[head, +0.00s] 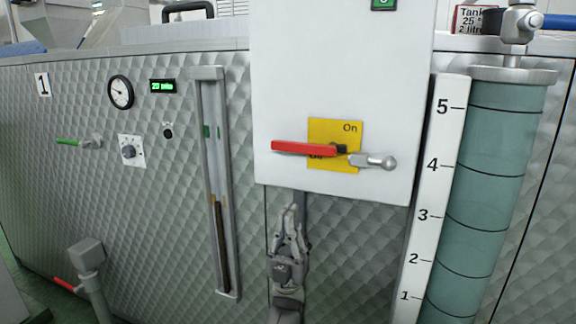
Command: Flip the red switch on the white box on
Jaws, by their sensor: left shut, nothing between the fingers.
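The white box (345,60) is on the front of the quilted metal machine. Its red switch (300,148) is a lever lying nearly level across a yellow plate (348,130), its red arm pointing left. A grey knobbed end (375,161) sticks out to the right. The plate reads "On" at the upper right; the lever partly covers a word at the lower left. My left gripper (290,212) is below the box's lower edge, pointing up, shut and empty, apart from the lever. My right gripper is out of view.
A sight tube (215,180) stands left of the box. A scale (433,200) and a teal cylinder (490,170) stand close on the right. A gauge (120,92), a dial (129,151) and a green lever (68,142) are farther left. A lidded pipe (88,255) stands at lower left.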

